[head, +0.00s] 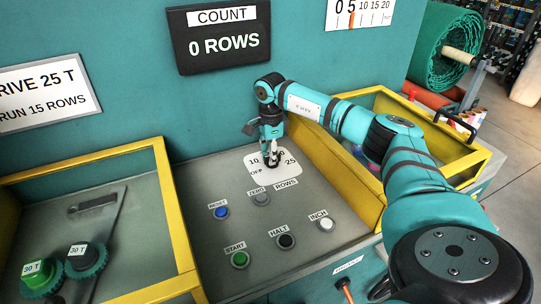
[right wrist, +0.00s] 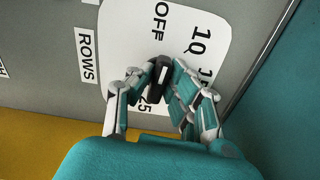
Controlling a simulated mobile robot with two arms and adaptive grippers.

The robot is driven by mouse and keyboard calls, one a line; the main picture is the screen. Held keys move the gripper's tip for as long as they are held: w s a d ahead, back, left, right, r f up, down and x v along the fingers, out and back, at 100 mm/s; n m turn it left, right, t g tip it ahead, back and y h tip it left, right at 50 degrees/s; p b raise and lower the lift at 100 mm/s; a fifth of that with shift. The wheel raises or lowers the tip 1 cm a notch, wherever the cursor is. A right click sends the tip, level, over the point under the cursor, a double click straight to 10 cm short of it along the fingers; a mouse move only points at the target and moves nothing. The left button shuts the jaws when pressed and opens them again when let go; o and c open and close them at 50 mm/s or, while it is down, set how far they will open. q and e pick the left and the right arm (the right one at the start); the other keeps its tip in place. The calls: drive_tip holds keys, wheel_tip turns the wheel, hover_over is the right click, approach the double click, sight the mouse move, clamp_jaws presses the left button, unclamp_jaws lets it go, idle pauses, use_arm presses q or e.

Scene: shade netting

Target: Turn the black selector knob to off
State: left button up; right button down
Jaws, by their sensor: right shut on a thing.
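The black selector knob (right wrist: 154,84) stands on a white dial plate (right wrist: 128,28) marked OFF, 10, 15 and 25. A pale mark shows on the knob; I cannot tell surely which label it points at. My right gripper (right wrist: 160,78) is shut on the knob, with fingers on both sides of it. In the head view the right gripper (head: 271,155) reaches down onto the dial plate (head: 282,174), and its fingers hide most of the knob. OFF is on the plate's left side there. My left gripper is not in view.
Below the dial are a blue button (head: 221,212), a grey ZERO button (head: 261,198), a green START button (head: 239,260), a black HALT button (head: 286,241) and a white INCH button (head: 326,225). Yellow-edged trays flank the panel. A COUNT display (head: 222,40) reads 0 ROWS.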

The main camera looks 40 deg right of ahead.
drive_tip(key=shift+n, duration=1.5)
drive_tip(key=c, duration=1.3)
unclamp_jaws()
wheel_tip(320, 180, up, 12)
